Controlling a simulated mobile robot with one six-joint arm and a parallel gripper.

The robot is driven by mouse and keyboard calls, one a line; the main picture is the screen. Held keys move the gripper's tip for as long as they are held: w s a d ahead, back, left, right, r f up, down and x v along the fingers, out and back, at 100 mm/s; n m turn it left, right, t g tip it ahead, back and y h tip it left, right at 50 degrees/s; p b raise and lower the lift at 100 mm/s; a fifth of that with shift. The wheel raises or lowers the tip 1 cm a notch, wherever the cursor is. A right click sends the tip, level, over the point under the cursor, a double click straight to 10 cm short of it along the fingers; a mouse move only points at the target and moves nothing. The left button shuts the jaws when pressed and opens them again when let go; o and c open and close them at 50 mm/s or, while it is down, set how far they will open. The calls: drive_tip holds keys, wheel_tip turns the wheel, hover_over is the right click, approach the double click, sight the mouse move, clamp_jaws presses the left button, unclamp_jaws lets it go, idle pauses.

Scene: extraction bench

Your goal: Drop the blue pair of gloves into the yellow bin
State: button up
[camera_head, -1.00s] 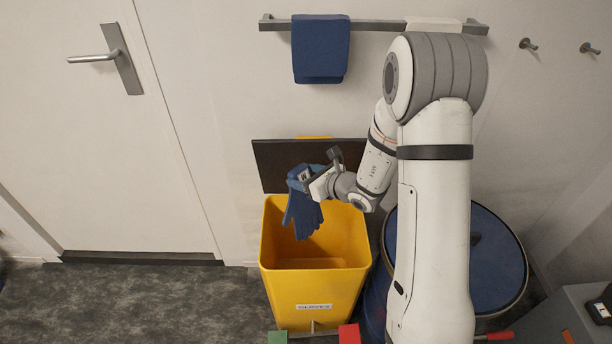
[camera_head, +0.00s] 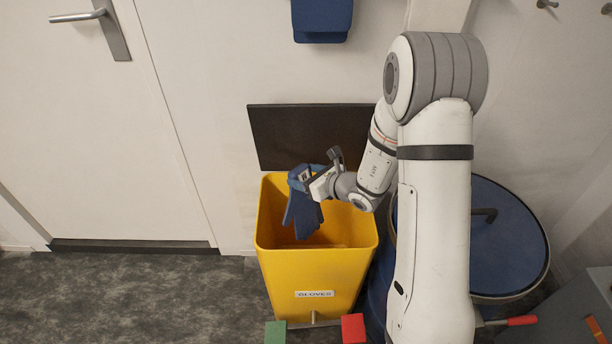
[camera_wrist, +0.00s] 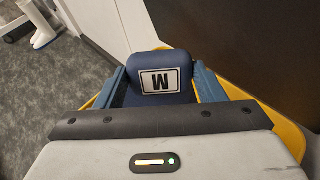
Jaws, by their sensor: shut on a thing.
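The blue pair of gloves (camera_head: 303,212) hangs from my gripper (camera_head: 308,178), with the fingers pointing down into the mouth of the yellow bin. My gripper is shut on the cuff end of the gloves. The yellow bin (camera_head: 312,275) stands open, with a "GLOVES" label on its front and its dark lid (camera_head: 310,135) raised against the wall. In the wrist view the gloves (camera_wrist: 160,62) show a white "M" patch between the jaws, and the bin's yellow rim (camera_wrist: 285,135) shows around them. The bin's bottom is partly hidden.
A blue-topped drum (camera_head: 500,235) stands right of the bin, partly behind my arm. A red block (camera_head: 353,328) and a green block (camera_head: 276,332) are at the bin's front foot. A door (camera_head: 100,130) is at left; the floor there is clear.

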drive_tip(key=o, duration=1.1)
drive_tip(key=v, duration=0.8)
drive_tip(key=s+a+r+n+g+p, duration=0.3)
drive_tip(key=s+r+n+g+p, duration=0.1)
drive_tip(key=s+r+n, duration=0.3)
drive_tip(key=s+a+r+n+g+p, duration=0.2)
drive_tip(key=s+r+n+g+p, duration=0.1)
drive_tip(key=s+r+n, duration=0.35)
drive_tip(key=shift+s+d+r+n+h+p, duration=1.15)
drive_tip(key=shift+s+d+r+n+h, duration=0.45)
drive_tip(key=shift+d+r+n, duration=0.55)
drive_tip(key=shift+s+d+r+n+h+p, duration=1.1)
drive_tip(key=shift+s+d+r+n+h, duration=0.65)
drive_tip(key=shift+d+n, duration=0.55)
drive_tip(key=shift+s+d+r+n+h+p, duration=1.15)
drive_tip(key=shift+s+d+r+n+h, duration=0.35)
drive_tip(key=shift+d+r+n, duration=0.75)
